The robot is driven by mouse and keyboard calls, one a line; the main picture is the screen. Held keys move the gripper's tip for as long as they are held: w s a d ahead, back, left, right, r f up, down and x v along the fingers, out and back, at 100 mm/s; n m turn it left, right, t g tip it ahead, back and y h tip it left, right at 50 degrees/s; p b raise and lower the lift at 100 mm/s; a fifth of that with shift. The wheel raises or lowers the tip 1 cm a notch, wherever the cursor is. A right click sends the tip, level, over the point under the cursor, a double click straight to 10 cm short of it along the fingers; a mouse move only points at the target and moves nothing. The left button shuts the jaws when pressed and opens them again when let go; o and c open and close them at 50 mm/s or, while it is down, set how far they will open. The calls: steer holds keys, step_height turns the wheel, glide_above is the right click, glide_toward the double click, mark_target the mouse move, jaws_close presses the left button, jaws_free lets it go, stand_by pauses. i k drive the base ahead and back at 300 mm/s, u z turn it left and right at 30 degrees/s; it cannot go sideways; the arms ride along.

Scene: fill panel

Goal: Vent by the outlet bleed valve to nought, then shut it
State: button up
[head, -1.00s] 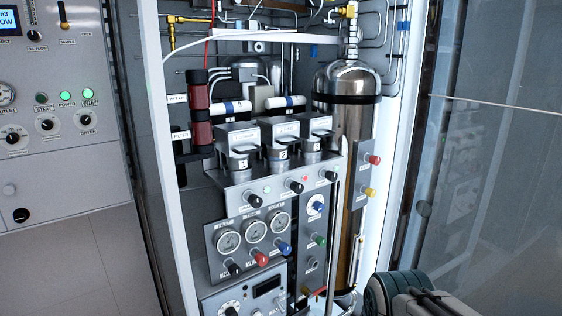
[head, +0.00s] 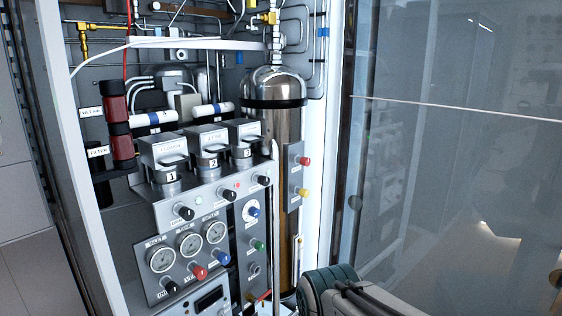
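The panel (head: 215,225) stands inside an open cabinet. Three round gauges (head: 190,243) sit on its lower left, with a black knob (head: 170,287), a red knob (head: 199,272) and a blue knob (head: 223,258) below them. A narrow strip to the right carries a blue knob on a white dial (head: 252,210) and a green knob (head: 258,245). The labels and needles are too small to read, so I cannot tell which knob is the outlet bleed valve. Part of my arm shows at the bottom right; my gripper's fingers are not in view.
A tall steel cylinder (head: 274,125) stands behind the panel, beside a small plate with red and yellow knobs (head: 297,175). Three numbered canisters (head: 209,158) sit above the panel. A clear door (head: 450,170) fills the right side. Bare floor (head: 40,270) lies at the lower left.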

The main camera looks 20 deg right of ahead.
mark_target(306, 162)
steer(key=z, duration=0.5)
steer(key=i, duration=1.05)
steer(key=u, duration=0.15)
